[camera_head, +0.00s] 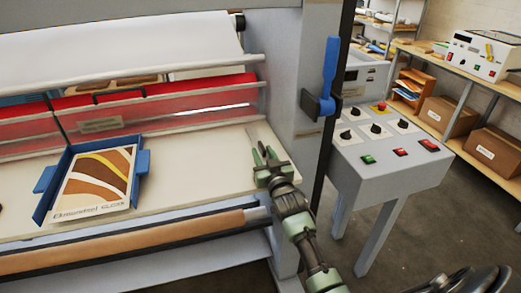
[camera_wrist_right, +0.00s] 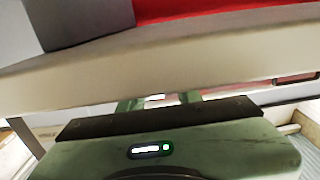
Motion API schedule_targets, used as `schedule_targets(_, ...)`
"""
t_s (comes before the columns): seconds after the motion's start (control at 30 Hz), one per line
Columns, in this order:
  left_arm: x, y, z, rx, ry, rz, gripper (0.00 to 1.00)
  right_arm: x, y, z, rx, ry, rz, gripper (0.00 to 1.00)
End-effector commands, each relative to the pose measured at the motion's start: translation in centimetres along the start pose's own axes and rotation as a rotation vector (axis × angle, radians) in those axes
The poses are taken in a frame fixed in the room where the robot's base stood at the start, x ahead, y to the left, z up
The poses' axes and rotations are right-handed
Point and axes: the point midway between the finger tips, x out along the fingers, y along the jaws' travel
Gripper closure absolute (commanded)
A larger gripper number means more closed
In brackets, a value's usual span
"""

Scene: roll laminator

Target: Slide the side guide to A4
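The blue side guide (camera_head: 143,163) stands on the cream feed table (camera_head: 200,172) of the laminator, along the right edge of a brown, orange and cream printed sheet (camera_head: 97,180). Another blue guide (camera_head: 46,180) stands along the sheet's left edge. My right gripper (camera_head: 264,155) is over the right end of the feed table, well to the right of the guides. Its two green fingers are apart, with nothing seen between them. In the right wrist view the fingers (camera_wrist_right: 158,101) show in front of a pale edge; no guide shows there.
Red panels (camera_head: 160,105) and a white roll (camera_head: 120,45) lie behind the feed table. A brown roller (camera_head: 130,242) runs along its front. A grey post with a blue lever (camera_head: 329,70) and a control box (camera_head: 390,160) stand right of my gripper. The table between gripper and guide is clear.

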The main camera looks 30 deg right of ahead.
Motion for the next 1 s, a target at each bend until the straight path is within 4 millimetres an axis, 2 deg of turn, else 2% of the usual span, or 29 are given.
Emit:
schedule_targets(0.1, 0.5, 0.0, 0.1, 0.000, 0.000, 0.000, 0.42, -2.0, -0.1, 0.2, 0.001, -0.001, -0.001, 0.66)
schedule_targets(0.3, 0.8, 0.0, 0.1, 0.000, 0.000, 0.000, 0.42, -3.8, -0.3, 0.1, 0.000, -0.001, -0.002, 0.66)
schedule_targets(1.0, 0.8, 0.0, -0.1, 0.000, 0.001, 0.000, 0.42, -3.9, -0.3, 0.0, -0.001, -0.001, -0.002, 0.66)
